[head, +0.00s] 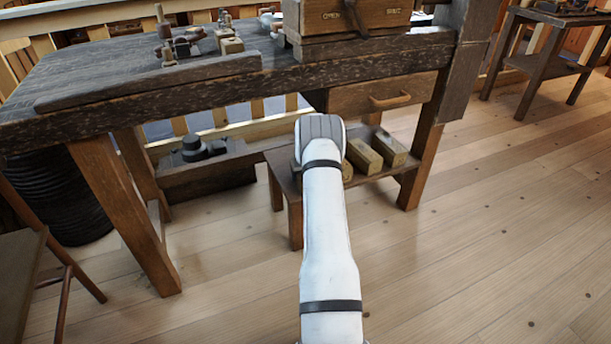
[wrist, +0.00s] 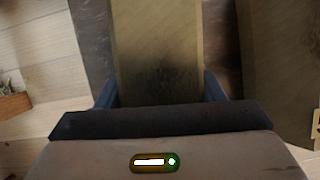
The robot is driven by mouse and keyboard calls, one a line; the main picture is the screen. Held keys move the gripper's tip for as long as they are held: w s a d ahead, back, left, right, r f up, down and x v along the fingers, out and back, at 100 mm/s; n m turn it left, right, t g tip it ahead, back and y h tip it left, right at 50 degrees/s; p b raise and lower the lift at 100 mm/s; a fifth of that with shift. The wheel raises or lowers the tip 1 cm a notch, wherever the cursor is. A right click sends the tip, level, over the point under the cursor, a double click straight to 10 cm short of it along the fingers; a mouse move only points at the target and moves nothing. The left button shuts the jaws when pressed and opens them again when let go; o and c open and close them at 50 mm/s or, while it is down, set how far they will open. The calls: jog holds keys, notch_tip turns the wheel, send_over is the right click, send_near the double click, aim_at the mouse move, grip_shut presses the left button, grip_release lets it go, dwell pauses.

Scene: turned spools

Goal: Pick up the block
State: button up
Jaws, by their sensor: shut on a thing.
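A long, dull yellow-brown wooden block (wrist: 155,45) fills the middle of the wrist view. My gripper (wrist: 160,88) has its two blue fingers on either side of this block and is shut on it. The near end of the block is hidden behind the dark edge of my gripper. In the head view my white arm hides the gripper and most or all of the held block. I cannot tell whether the block is raised off its support.
A second block (wrist: 285,50) lies close by on the right. In the head view two blocks (head: 364,156) (head: 388,147) lie on a low wooden stool (head: 375,177) beside my arm. The workbench (head: 150,100) with a drawer (head: 380,94) stands above. The floor at right is clear.

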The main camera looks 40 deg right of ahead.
jog(key=c, duration=0.4)
jog(key=shift+r, duration=0.1)
